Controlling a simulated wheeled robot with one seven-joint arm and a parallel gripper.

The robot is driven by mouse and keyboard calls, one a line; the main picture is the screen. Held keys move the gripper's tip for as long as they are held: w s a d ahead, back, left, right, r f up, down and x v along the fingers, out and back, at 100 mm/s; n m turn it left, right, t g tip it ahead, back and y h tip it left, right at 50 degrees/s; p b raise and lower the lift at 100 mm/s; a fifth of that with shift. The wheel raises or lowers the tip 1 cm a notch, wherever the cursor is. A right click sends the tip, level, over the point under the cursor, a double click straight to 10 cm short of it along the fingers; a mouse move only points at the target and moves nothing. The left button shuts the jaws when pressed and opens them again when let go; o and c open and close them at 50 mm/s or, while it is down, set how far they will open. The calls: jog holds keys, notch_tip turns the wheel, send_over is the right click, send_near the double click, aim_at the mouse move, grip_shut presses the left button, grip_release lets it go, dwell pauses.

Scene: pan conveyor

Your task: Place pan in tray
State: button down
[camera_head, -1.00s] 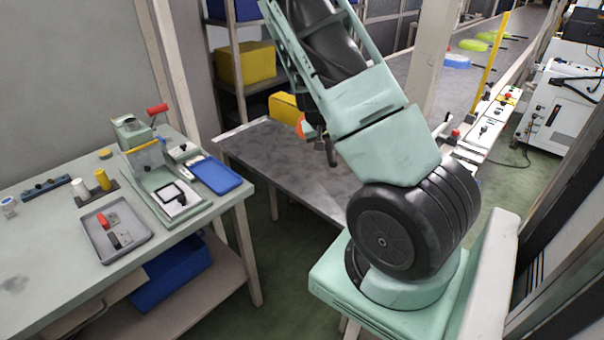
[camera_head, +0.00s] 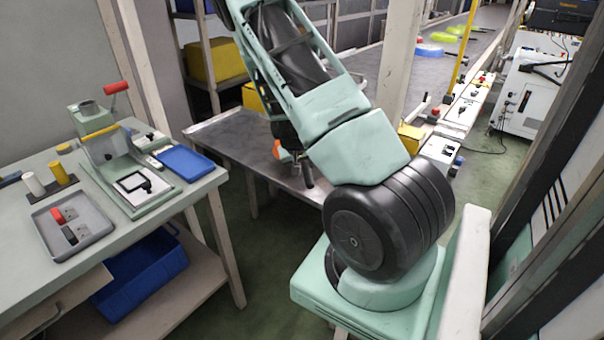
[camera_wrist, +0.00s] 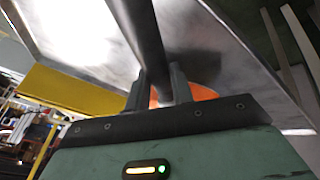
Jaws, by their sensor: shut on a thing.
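In the wrist view my gripper (camera_wrist: 155,85) is shut on the dark, rod-like pan handle (camera_wrist: 142,35), which runs up past the top edge. A bit of orange (camera_wrist: 195,92) shows behind the fingers and looks like part of the pan. Most of it is hidden by my gripper. In the head view a small orange patch (camera_head: 283,153) shows beside my arm, over the grey metal table. My arm hides most of the gripper there. A shallow blue tray (camera_head: 185,161) lies on the green workbench at left. A grey tray (camera_head: 98,226) with small red and black parts lies nearer.
The green workbench (camera_head: 22,270) also carries a red-handled press (camera_head: 100,125). A blue bin (camera_head: 140,283) stands on its lower shelf. The grey metal table (camera_head: 235,140) is mostly bare. Behind, a conveyor (camera_head: 395,65) carries colored pans. A pale post (camera_head: 403,75) stands beside it.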

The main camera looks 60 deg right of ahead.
jog(key=shift+f, duration=2.05)
jog(key=c, duration=1.2)
grip_release()
jog(key=shift+f, duration=0.1)
jog(key=v, duration=1.2)
jog(key=shift+p, duration=0.35)
